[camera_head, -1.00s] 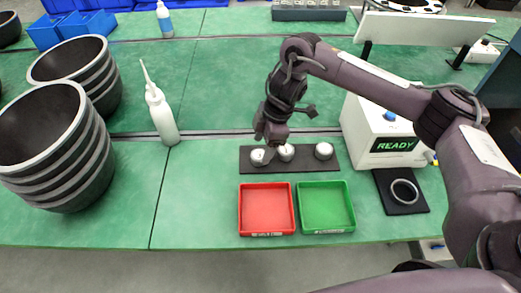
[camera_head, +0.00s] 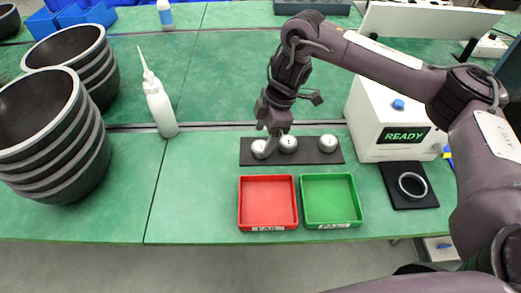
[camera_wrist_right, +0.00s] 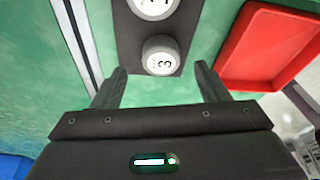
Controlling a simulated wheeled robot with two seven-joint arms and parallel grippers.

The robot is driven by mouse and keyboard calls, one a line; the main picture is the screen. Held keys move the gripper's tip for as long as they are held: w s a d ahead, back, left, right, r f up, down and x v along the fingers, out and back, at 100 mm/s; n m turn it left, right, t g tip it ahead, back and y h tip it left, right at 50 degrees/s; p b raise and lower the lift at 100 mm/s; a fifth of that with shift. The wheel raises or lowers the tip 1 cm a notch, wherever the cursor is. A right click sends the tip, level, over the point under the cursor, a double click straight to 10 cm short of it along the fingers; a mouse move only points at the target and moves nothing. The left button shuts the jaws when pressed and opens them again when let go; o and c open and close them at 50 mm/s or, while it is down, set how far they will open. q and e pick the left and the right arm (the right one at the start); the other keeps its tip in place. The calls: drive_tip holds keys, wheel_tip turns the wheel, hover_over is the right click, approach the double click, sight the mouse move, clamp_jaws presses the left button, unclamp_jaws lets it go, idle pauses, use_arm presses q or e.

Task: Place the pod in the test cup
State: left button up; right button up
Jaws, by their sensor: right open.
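Three round silver-white pods sit in a row on a dark strip (camera_head: 243,155): a left pod (camera_head: 261,150), a middle pod (camera_head: 288,144) and a right pod (camera_head: 327,143). My right gripper (camera_head: 271,142) points down at the left pod and partly hides it. In the right wrist view, the open jaws (camera_wrist_right: 158,82) have one finger on each side of a pod marked 3 (camera_wrist_right: 161,56), which lies just past the fingertips with gaps on both sides. A pale ring-shaped cup (camera_head: 412,184), apparently the test cup, is on a black pad. My left gripper is out of view.
A white box reading READY (camera_head: 385,150) stands behind the cup's pad. A red tray (camera_head: 242,208) and a green tray (camera_head: 358,208) lie in front of the strip. A white bottle (camera_head: 161,108) and dark bowls (camera_head: 95,165) are at left.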

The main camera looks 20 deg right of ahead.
sight(261, 146)
drive_tip(key=x, duration=0.3)
drive_tip(key=shift+f, duration=0.15)
drive_tip(key=shift+s, duration=0.1)
drive_tip(key=shift+c, duration=0.3)
drive_tip(key=c, duration=1.1)
drive_tip(key=d+r+m+t+h+p, duration=0.1)
drive_tip(key=r+m, duration=0.4)
drive_tip(key=r, duration=0.3)
drive_tip(key=d+r+m+t+h+p, duration=0.1)
drive_tip(key=r+m, duration=0.5)
drive_tip(key=r, duration=0.1)
drive_tip(key=w+d+r+m+t+h+p, duration=0.1)
drive_tip(key=r+m+p, duration=0.1)
drive_tip(key=r+m, duration=0.4)
drive_tip(key=shift+d+r, duration=0.25)
drive_tip(key=shift+r, duration=1.1)
